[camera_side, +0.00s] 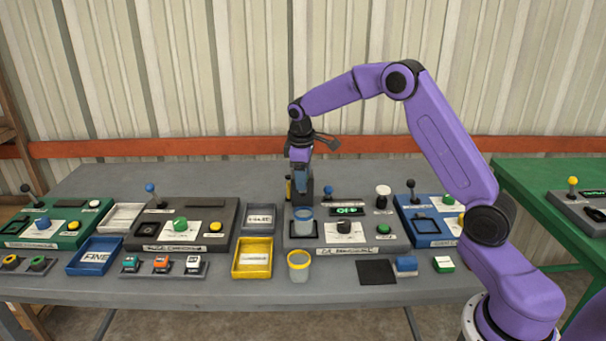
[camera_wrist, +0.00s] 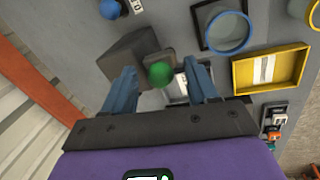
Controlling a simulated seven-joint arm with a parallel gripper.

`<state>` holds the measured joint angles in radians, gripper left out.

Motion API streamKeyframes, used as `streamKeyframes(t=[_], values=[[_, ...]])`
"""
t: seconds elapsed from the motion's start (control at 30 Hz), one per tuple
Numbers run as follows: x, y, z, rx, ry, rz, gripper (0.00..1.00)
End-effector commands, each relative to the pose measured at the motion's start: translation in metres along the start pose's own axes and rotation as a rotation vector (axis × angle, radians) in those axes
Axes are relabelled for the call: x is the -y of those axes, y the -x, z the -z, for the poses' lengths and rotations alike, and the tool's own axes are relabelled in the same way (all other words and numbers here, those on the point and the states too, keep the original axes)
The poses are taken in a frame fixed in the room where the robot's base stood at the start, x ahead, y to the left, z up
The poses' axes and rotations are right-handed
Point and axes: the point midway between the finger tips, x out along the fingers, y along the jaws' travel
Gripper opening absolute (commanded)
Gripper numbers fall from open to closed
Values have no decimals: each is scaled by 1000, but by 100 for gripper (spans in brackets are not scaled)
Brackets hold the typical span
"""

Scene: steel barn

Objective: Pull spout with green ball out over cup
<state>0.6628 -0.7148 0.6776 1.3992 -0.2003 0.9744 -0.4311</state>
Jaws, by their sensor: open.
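The green ball (camera_wrist: 160,74) shows in the wrist view between the two blue fingers of my gripper (camera_wrist: 158,68), with the jaws open around it. It sits at the end of a dark grey block (camera_wrist: 128,55), which looks like the spout's housing. A blue-rimmed cup (camera_wrist: 226,32) stands on a dark square pad beyond the right finger; it also shows in the side view (camera_side: 303,221). In the side view my gripper (camera_side: 301,172) points down behind this cup and hides the ball. I cannot tell whether either finger touches the ball.
A yellow-rimmed cup (camera_side: 299,268) stands in front of the grey console (camera_side: 370,240). A yellow tray (camera_side: 252,270) lies to its left. The console also bears a black knob (camera_side: 344,227), a green display (camera_side: 347,210) and a blue-knobbed lever (camera_side: 328,191) close to my gripper.

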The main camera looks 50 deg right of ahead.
Motion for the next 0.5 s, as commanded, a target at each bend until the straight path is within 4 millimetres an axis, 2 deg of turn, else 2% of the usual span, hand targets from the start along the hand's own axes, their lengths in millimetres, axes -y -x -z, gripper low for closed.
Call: streamKeyframes(t=[0.1, 0.13, 0.3, 0.5], values=[[0, 0, 0, 0, 0, 0, 58], [0, 0, 0, 0, 0, 0, 55], [0, 0, 0, 0, 0, 0, 0], [3, 2, 0, 0, 2, 0, 0]])
